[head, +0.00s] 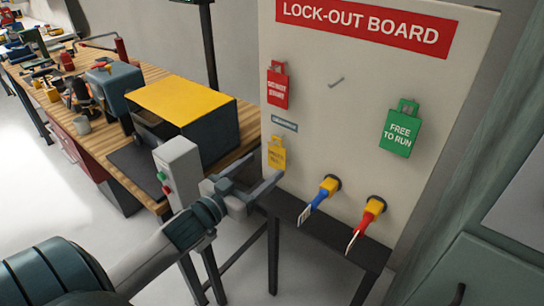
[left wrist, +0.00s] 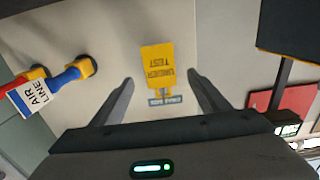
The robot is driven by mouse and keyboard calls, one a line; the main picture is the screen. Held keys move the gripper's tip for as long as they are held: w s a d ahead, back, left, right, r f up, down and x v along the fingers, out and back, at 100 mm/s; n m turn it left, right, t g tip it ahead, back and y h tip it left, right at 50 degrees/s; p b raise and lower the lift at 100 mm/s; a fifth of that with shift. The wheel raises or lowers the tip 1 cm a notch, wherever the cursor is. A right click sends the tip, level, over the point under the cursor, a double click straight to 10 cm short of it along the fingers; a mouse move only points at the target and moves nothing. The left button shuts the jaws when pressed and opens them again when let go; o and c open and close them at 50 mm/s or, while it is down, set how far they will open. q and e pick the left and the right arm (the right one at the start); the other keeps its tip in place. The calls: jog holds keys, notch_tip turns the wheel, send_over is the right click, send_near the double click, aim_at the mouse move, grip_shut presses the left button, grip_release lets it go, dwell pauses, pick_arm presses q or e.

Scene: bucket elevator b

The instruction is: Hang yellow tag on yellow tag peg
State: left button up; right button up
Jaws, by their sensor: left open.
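The yellow tag (head: 277,155) is against the lower left of the white lock-out board (head: 335,130), just below a small blue-grey label plate (head: 284,127). In the left wrist view the yellow tag (left wrist: 158,62) appears upside down, reading "UNDER TEST", between the finger lines. My left gripper (head: 252,172) is open and empty, its fingers pointing at the board near the tag; I cannot tell the remaining gap. A bare grey peg (head: 336,82) shows higher on the board, to the right of the yellow tag; its label is not readable. My right gripper is not in view.
A red tag (head: 277,90) and a green "FREE TO RUN" tag (head: 402,133) hang on the board. Blue (head: 324,193) and red (head: 369,217) handles stick out at its bottom. A grey button box (head: 177,172) and a yellow-topped box (head: 185,105) stand left of the gripper.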

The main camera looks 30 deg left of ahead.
aim_at(276, 153)
pick_arm(q)
jog(key=w, duration=0.3)
jog(key=shift+w+d+r+p, duration=0.1)
jog(key=shift+w+d+p, duration=0.05)
jog(key=shift+w+p, duration=0.2)
jog(key=shift+w+d, duration=0.1)
jog(key=shift+w, duration=0.7)
jog(key=c, duration=1.1)
jog(key=shift+r+p, duration=0.4)
jog(key=shift+p, duration=0.55)
jog(key=shift+s, duration=0.2)
jog(key=shift+s, duration=0.55)
jog(key=shift+s+a+p, duration=0.15)
jog(key=shift+s+p, duration=0.35)
jog(key=shift+s, duration=0.85)
jog(key=shift+s+a+p, duration=0.15)
jog(key=shift+s+p, duration=0.3)
jog(key=shift+s, duration=0.9)
